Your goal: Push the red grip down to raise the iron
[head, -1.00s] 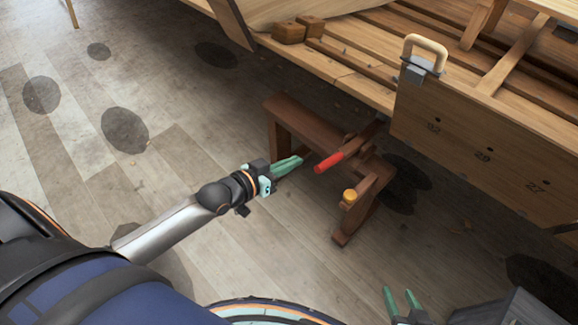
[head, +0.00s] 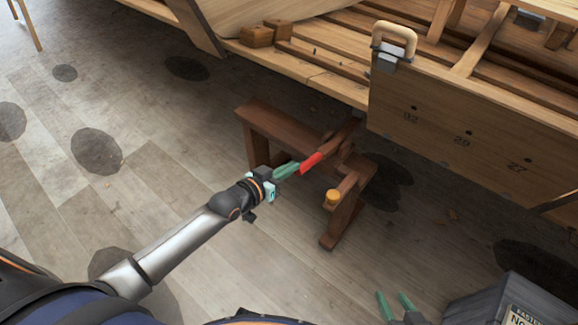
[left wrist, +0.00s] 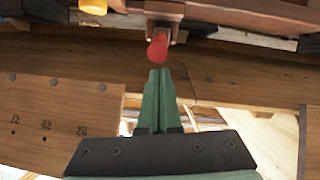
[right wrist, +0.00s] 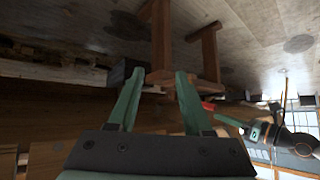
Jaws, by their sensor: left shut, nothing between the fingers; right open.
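The red grip (head: 311,163) is the end of a wooden lever on a low brown wooden stand (head: 285,124). It tilts down toward my left gripper. My left gripper (head: 296,167) is shut and empty, its tips right by the near end of the grip; I cannot tell whether they touch. In the left wrist view the red grip (left wrist: 157,48) is just beyond the closed fingertips (left wrist: 160,73). My right gripper (head: 396,298) is open and empty, low and away from the stand; its fingers also show in the right wrist view (right wrist: 160,76). I cannot make out the iron for certain.
A yellow-orange knob (head: 332,196) is on the stand's near right part. The wooden hull (head: 430,125) is behind, with a clamp with a pale handle (head: 393,42) on its plank edge. A grey box (head: 510,300) stands at lower right. Floor to the left is clear.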

